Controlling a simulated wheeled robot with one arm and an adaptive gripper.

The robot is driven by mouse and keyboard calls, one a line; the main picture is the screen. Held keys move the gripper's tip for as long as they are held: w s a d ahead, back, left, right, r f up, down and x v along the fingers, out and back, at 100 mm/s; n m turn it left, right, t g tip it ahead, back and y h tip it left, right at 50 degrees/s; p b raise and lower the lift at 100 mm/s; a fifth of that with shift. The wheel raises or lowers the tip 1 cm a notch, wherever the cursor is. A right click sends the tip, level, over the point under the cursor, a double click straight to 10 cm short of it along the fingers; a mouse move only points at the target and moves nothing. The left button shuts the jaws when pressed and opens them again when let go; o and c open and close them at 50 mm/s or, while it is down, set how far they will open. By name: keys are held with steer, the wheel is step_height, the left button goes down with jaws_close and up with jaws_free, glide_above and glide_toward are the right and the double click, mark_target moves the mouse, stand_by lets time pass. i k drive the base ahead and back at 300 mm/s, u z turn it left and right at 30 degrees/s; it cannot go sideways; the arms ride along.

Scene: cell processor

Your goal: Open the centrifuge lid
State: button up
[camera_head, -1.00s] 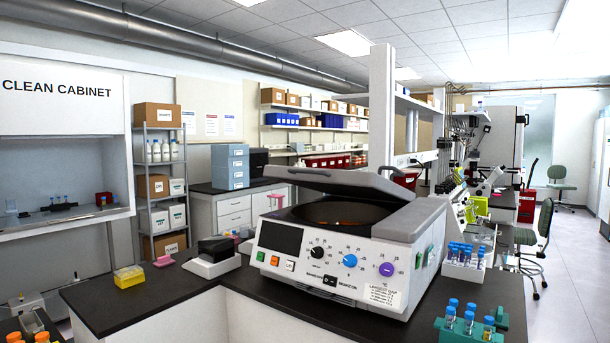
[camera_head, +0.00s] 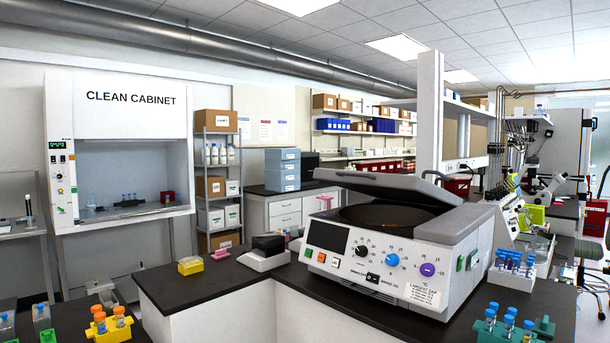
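The centrifuge (camera_head: 400,245) stands on the dark bench at right of centre. It is a white box with a dark screen and black, blue and purple knobs on its front. Its grey lid (camera_head: 390,187) is raised at a low angle above the round dark chamber (camera_head: 388,217), so a gap shows between lid and body. My gripper is not in view.
Racks of blue-capped tubes (camera_head: 515,265) stand right of the centrifuge and at the front right (camera_head: 505,325). A yellow box (camera_head: 190,265) and a small black-and-white device (camera_head: 267,252) sit to its left. The clean cabinet (camera_head: 120,150) is at far left. Bare bench (camera_head: 185,290) shows at left.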

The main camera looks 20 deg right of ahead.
mark_target(413, 189)
steer(key=i, duration=0.9)
steer(key=z, duration=0.25)
